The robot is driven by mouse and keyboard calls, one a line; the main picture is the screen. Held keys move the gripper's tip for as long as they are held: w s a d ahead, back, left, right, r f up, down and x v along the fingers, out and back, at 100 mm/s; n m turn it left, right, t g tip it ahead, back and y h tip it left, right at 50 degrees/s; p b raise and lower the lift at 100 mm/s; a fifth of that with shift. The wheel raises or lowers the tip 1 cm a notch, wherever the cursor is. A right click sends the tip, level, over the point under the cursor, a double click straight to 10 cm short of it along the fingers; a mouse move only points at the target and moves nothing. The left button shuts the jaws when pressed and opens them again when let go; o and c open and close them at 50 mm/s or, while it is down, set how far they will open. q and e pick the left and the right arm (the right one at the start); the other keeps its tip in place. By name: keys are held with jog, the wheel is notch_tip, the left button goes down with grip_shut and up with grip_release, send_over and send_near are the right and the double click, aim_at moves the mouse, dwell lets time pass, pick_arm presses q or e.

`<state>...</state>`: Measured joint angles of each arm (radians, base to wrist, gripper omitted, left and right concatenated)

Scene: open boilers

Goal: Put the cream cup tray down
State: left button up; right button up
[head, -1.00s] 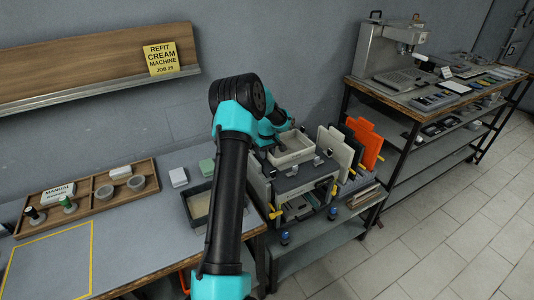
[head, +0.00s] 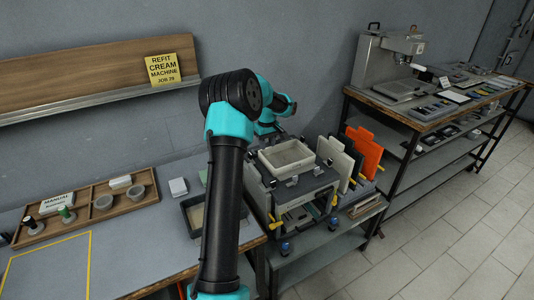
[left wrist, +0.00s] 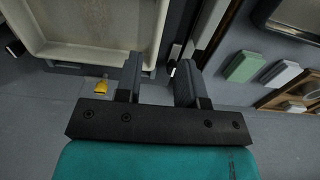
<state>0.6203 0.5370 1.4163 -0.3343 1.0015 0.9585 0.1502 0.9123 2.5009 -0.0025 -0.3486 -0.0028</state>
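The cream cup tray (head: 287,172) is a shallow, open, empty box. It sits level on top of the grey machine frame (head: 300,186) in the head view. My left gripper (head: 277,134) is behind and above the tray's back-left side, small and partly hidden by my own arm in the head view. In the left wrist view the two fingers (left wrist: 158,78) are apart with nothing held between them. The cream tray (left wrist: 90,48) fills the upper left there, its corner near the left finger. My right gripper is not in view.
White, black and orange panels (head: 363,152) stand upright just right of the machine. A dark-rimmed bin (head: 190,214) and a wooden tray of small parts (head: 88,208) lie on the left table. A yellow-outlined area (head: 48,270) there is clear. A workbench (head: 440,108) stands right.

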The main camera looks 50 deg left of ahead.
pick_arm(q)
jog(key=shift+r, duration=0.9)
